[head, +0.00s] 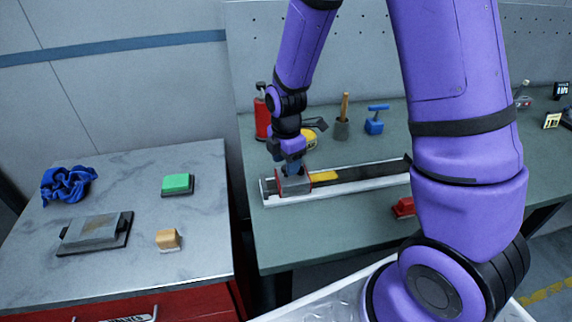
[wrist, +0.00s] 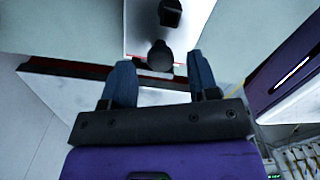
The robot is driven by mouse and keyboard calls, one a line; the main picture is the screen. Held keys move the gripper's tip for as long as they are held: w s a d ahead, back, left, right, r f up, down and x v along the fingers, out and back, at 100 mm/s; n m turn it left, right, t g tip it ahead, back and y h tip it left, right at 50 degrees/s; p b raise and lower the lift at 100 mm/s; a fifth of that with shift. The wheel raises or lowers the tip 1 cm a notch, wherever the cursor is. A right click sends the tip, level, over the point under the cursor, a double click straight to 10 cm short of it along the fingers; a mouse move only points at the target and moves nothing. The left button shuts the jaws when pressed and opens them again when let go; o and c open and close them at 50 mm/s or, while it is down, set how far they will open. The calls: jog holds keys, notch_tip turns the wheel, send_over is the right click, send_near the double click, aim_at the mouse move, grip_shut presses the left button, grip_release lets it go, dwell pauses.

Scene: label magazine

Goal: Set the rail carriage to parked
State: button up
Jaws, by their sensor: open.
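The rail (head: 360,184) is a long pale bar with a dark top strip on the green bench. A yellow patch (head: 324,176) marks part of the strip. The rail carriage (head: 294,187), a small grey and red block, sits at the rail's left end, left of the yellow patch. My gripper (head: 292,166) is right above the carriage and hides part of it. In the wrist view my gripper (wrist: 160,72) has its two blue fingers apart, with a dark round knob (wrist: 160,56) between and just beyond the tips. I cannot tell whether they touch it.
Behind the rail stand a red bottle (head: 262,116), a pot with a wooden-handled tool (head: 342,128) and a blue T-handled object (head: 375,122). A red object (head: 404,207) lies in front. My arm hides the rail's right part. The left grey table (head: 130,200) stands apart.

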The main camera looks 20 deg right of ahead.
jog(key=shift+f, duration=0.75)
